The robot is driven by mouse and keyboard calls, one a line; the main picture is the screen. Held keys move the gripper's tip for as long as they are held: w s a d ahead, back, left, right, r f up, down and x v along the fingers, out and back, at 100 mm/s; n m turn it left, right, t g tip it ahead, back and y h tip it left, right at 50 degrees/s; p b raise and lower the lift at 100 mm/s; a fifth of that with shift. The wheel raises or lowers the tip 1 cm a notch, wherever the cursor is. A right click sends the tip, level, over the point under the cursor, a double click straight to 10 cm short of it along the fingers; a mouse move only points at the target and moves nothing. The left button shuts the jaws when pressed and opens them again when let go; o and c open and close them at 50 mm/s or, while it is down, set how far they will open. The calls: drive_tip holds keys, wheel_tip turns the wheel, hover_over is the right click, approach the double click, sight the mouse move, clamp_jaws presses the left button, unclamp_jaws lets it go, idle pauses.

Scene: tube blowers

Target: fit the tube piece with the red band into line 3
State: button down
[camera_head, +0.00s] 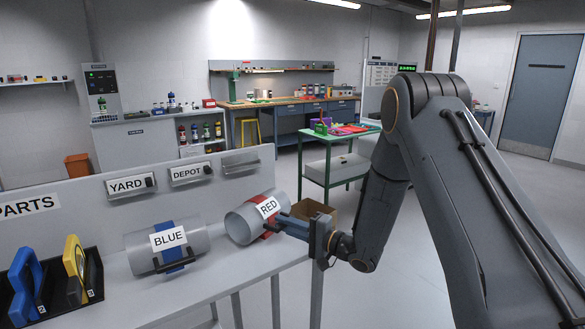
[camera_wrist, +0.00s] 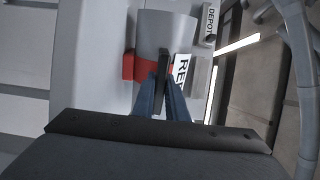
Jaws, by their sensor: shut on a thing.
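The tube piece with the red band (camera_head: 243,222) is a grey cylinder labelled RED, tilted at the right end of the parts bench. It also shows in the wrist view (camera_wrist: 167,32), with its red band (camera_wrist: 133,67) across the middle. My gripper (camera_head: 284,222) is shut on a dark handle on the red band; in the wrist view its fingers (camera_wrist: 163,98) close around that handle. I cannot tell whether the tube touches the bench top. The blue-banded tube piece (camera_head: 197,240), labelled BLUE, lies to its left. Line 3 is not identifiable in view.
The parts bench (camera_head: 215,276) has a back panel with YARD (camera_head: 126,186) and DEPOT (camera_head: 187,174) signs. A black rack (camera_head: 93,280) holds blue and yellow pieces. A cardboard box (camera_head: 318,209) is behind my gripper. A green-topped table (camera_head: 335,137) stands farther back; open floor lies right.

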idle(0.3)
drive_tip(key=shift+r, duration=0.15)
drive_tip(key=shift+w+r+p, duration=0.1)
drive_tip(key=shift+r+p, duration=1.6)
drive_tip(key=shift+r, duration=0.7)
